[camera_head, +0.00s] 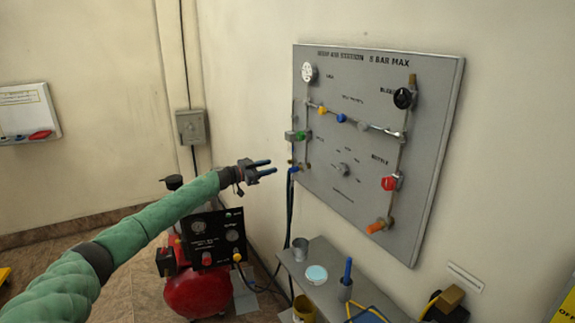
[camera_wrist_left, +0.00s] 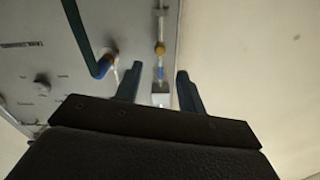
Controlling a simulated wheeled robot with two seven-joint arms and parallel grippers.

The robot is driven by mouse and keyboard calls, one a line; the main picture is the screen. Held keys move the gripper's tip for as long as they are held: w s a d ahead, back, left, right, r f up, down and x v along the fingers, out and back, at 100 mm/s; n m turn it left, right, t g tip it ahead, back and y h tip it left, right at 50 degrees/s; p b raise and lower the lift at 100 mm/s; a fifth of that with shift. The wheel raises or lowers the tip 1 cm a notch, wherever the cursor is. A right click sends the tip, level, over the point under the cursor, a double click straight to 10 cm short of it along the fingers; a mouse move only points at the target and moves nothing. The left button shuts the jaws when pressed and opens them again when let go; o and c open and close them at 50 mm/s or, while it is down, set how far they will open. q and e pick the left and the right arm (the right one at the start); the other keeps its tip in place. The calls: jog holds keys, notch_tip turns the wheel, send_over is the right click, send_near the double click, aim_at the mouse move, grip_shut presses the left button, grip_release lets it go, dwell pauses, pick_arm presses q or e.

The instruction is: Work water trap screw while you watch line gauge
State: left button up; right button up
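The grey wall panel (camera_head: 345,110) carries a white round gauge (camera_head: 309,72) at top left, likely the line gauge; its needle is too small to read. My left gripper (camera_head: 268,168) is open and empty, just left of these parts. In the left wrist view, the grey block (camera_wrist_left: 160,98), a blue section and a yellow piece (camera_wrist_left: 160,48) line up beyond the open fingers (camera_wrist_left: 158,86), apparently untouched.
A blue hose fitting (camera_wrist_left: 103,66) sits beside the left finger in the wrist view, with its hose running off. A red compressor (camera_head: 195,290) stands on the floor below my arm. A shelf (camera_head: 325,290) under the panel holds cups and tools.

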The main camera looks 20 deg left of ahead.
aim_at(288, 162)
pick_arm(q)
jog(key=w+d+n+p, duration=0.1)
jog(key=w+d+n, duration=0.1)
jog(key=w+d, duration=0.2)
jog(key=shift+p, duration=0.35)
jog(key=shift+x, duration=1.15)
pick_arm(e)
notch_tip(288, 162, down, 7)
jog(key=s+d, duration=0.1)
jog(key=shift+s+d+f, duration=0.2)
jog(key=shift+s+d, duration=0.1)
jog(key=shift+s, duration=0.1)
pick_arm(q)
jog(key=shift+a, duration=0.15)
jog(key=shift+c, duration=0.2)
grip_shut()
